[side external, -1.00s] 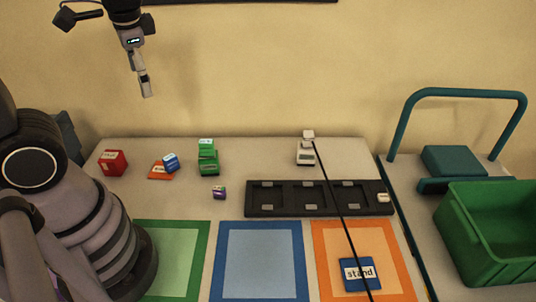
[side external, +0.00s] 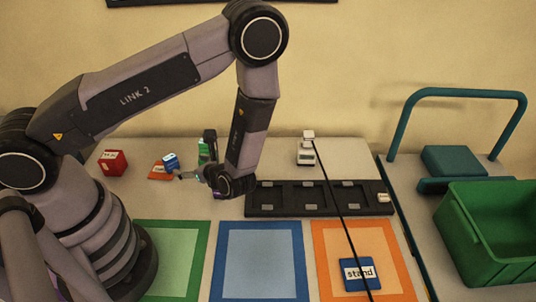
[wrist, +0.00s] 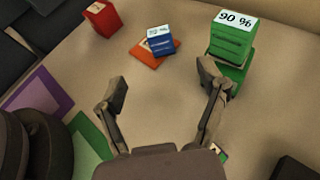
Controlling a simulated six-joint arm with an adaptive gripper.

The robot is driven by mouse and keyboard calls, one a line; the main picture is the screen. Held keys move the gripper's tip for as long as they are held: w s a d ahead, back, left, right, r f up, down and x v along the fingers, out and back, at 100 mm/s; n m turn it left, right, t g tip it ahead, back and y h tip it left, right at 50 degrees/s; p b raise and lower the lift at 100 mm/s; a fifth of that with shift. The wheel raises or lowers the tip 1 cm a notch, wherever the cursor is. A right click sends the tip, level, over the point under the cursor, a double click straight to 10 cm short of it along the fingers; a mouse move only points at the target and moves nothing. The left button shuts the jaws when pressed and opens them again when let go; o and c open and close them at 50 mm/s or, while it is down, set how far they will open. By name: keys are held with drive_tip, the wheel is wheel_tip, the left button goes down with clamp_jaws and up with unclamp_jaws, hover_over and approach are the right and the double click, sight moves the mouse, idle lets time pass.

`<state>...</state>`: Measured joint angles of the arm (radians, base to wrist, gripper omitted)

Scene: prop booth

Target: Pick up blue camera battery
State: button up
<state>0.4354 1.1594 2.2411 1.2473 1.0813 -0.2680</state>
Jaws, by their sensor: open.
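The blue camera battery (side external: 171,160) is a small blue block with a pale label on top. It rests on a flat orange piece (side external: 159,172), with the orange showing around its lower edges; both also show in the wrist view, the battery (wrist: 161,43) at the upper middle and the orange piece (wrist: 143,51) under it. My gripper (wrist: 163,84) is open and empty, its fingers spread either side of bare table, short of the battery. In the side view my gripper (side external: 187,177) is low, just right of the battery.
A green block labelled 90 % (wrist: 231,42) on a green base stands close to my right finger. A red block (side external: 113,162) sits left of the battery. A black slotted rack (side external: 318,198) lies to the right. Bare table lies between my fingers and the battery.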

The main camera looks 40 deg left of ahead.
sight(171, 158)
drive_tip(key=x, duration=1.3)
drive_tip(key=shift+s+a+f, duration=0.15)
drive_tip(key=shift+a, duration=0.05)
drive_tip(key=c, duration=1.3)
wheel_tip(171, 158, up, 9)
drive_tip(key=shift+s+a+f, duration=0.1)
drive_tip(key=shift+s+a, duration=0.05)
drive_tip(key=f, duration=0.1)
drive_tip(key=s+a+f, duration=0.1)
drive_tip(key=f, duration=0.2)
drive_tip(key=shift+s+a+f, duration=0.1)
drive_tip(key=shift+s+a, duration=0.25)
drive_tip(key=shift+f, duration=2.15)
